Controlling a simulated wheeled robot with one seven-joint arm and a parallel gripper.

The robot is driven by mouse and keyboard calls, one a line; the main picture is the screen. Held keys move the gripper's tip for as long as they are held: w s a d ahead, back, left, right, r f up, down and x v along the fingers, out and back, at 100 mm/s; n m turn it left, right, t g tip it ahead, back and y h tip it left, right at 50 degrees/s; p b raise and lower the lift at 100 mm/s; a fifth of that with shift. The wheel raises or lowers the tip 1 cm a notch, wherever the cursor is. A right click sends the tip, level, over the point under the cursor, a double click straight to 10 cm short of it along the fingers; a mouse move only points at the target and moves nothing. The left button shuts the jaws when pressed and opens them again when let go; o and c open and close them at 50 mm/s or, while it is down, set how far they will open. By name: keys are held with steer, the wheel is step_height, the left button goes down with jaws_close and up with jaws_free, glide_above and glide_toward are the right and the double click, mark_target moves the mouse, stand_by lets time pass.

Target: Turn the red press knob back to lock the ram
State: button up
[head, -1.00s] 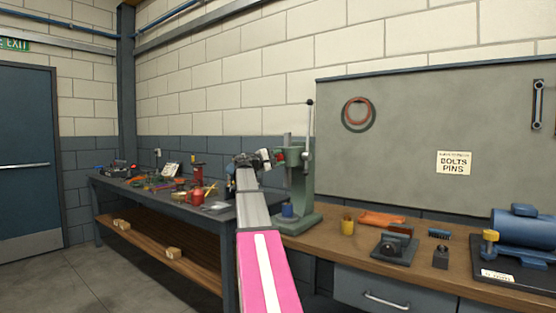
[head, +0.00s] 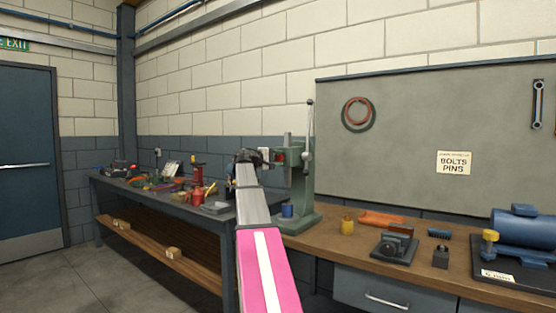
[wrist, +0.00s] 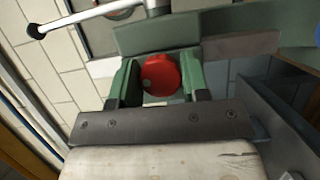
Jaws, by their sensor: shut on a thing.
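The green press (head: 301,190) stands on the wooden bench in the head view, its ram column upright. Its red knob (head: 281,157) is on the press's left side, small and partly covered by my gripper. In the wrist view the round red knob (wrist: 160,74) sits between the two fingers of my gripper (wrist: 160,80), one finger at each side. My gripper is shut on it. A small pale dot shows on the knob's left part. The press's long lever (head: 309,130) points up in the head view; a grey rod with a black ball (wrist: 36,32) crosses the wrist view's upper left.
A blue cup-like part (head: 287,210) is at the press's base. A yellow pot (head: 347,226), an orange cloth (head: 380,218) and a dark vise-like block (head: 395,247) lie to the right. A second, cluttered bench (head: 160,195) is at left.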

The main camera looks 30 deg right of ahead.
steer(key=o, duration=0.9)
steer(key=shift+c, duration=0.2)
steer(key=shift+a, duration=0.1)
steer(key=a, duration=1)
steer(key=shift+a, duration=0.35)
